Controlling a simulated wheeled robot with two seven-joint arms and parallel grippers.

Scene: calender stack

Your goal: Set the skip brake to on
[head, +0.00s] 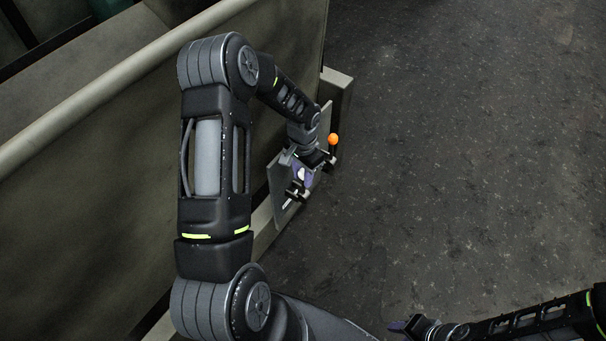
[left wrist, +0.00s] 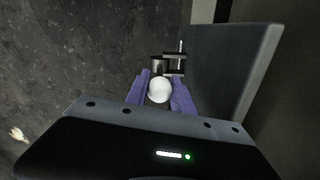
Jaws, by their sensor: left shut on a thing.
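A grey plate (head: 281,183) on the side of the skip carries small levers. One lever has a white ball knob (left wrist: 160,90), and another has an orange ball knob (head: 333,139) standing up at the plate's far end. My left gripper (head: 303,172) is at the plate, and its purple fingers are shut on the white knob, one on each side in the left wrist view. A dark pivot (left wrist: 172,64) shows just beyond the knob. No label is readable. My right gripper (head: 411,326) is at the bottom right, far from the levers, and its jaws are unclear.
The skip's large grey-green wall (head: 90,210) with a thick top rim (head: 110,72) runs along the left. A pale block (head: 338,88) juts out beyond the plate. The dark floor (head: 470,150) to the right is clear.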

